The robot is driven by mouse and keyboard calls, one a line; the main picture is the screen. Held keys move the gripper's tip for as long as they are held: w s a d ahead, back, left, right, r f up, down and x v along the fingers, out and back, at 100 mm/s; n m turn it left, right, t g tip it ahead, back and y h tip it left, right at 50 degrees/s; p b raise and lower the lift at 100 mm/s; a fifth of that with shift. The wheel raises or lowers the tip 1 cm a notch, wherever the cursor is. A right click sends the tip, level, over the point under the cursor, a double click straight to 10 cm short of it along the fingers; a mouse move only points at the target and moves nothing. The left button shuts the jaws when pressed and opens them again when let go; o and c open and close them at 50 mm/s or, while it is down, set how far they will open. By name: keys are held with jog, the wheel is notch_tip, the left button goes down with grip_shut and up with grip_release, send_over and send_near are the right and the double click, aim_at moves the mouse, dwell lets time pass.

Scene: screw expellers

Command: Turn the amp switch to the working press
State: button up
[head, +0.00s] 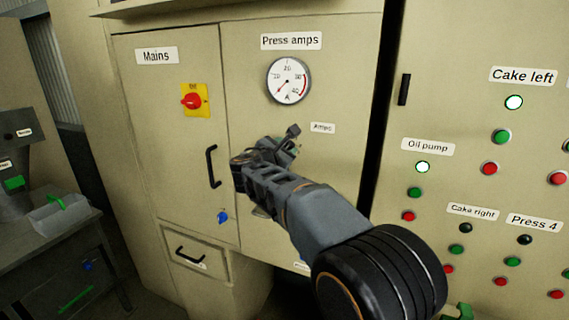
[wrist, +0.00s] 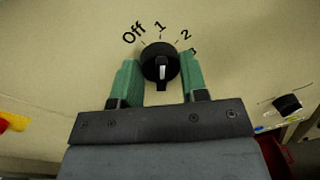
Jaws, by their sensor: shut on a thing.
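The amp switch (wrist: 160,64) is a round black knob with a white mark in the wrist view. Its dial reads Off, 1 and 2, with a further mark partly hidden by the right finger. The white mark runs about upright, in line with 1; which end points is unclear. My gripper (wrist: 163,80) has its green fingers on both sides of the knob, shut on it. In the head view my gripper (head: 291,143) is at the cabinet door and hides the switch. The Press amps gauge (head: 289,81) above has its needle at the low, left end.
A red Mains switch (head: 194,100) sits on the left door, beside a black door handle (head: 212,166). On the right panel (head: 450,110), the Cake left lamp (head: 514,102) and Oil pump lamp (head: 422,167) are lit white. The Cake right lamp (head: 466,228) and Press 4 lamp (head: 524,240) are dark.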

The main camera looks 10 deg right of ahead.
jog(key=shift+d+f+m+t+y+b, duration=0.15)
jog(key=shift+m+y+b, duration=0.2)
jog(key=shift+m+b, duration=3.35)
jog(key=shift+m+t+y+b, duration=0.15)
jog(key=shift+m+y+b, duration=0.2)
jog(key=shift+m+b, duration=3.35)
jog(key=o, duration=0.9)
jog(key=shift+s, duration=0.1)
jog(key=b+v, duration=0.2)
jog(key=v, duration=1.2)
jog(key=shift+b, duration=0.3)
